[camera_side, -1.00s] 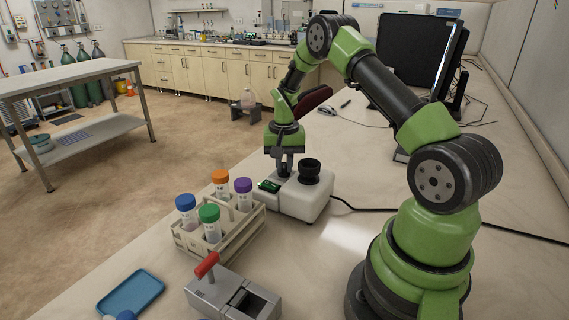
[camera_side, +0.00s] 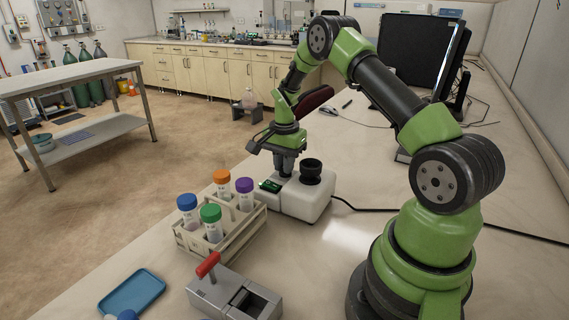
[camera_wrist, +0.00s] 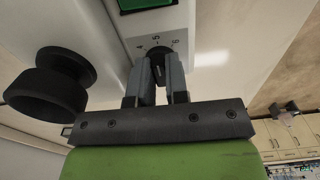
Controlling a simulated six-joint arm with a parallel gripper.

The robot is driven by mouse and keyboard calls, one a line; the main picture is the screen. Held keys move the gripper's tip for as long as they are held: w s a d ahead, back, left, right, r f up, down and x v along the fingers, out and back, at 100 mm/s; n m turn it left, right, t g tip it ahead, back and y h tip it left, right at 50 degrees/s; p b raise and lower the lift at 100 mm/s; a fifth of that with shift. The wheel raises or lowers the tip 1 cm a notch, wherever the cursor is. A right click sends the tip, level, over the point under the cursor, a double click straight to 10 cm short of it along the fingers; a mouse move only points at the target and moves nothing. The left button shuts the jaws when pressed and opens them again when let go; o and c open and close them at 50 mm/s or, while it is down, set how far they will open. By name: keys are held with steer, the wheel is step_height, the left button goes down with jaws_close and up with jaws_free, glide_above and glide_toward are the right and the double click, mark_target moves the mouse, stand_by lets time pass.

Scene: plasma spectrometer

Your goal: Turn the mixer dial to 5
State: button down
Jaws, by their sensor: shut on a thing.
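The mixer (camera_side: 303,197) is a white box on the bench in the side view, with a green display (camera_side: 270,186) and a black round cup holder (camera_side: 311,172) on top. In the wrist view its dial (camera_wrist: 157,56) is a small black knob beside printed numbers. I can make out a 4, a 5 and what looks like a 6, but not which number the pointer marks. My gripper (camera_wrist: 158,84) is shut on the dial, one finger on each side. It also shows pointing down over the mixer in the side view (camera_side: 286,172). The fingers hide part of the dial.
A rack (camera_side: 240,236) with several capped tubes stands left of the mixer. A grey device with a red lever (camera_side: 207,265) and a blue tray (camera_side: 132,293) lie nearer the camera. A black cable (camera_side: 400,212) runs right from the mixer.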

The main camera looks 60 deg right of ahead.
stand_by(0.3)
steer(key=c, duration=1.4)
jaws_free()
step_height(320, 180, up, 9)
steer(key=shift+f, duration=0.1)
steer(key=shift+r, duration=0.6)
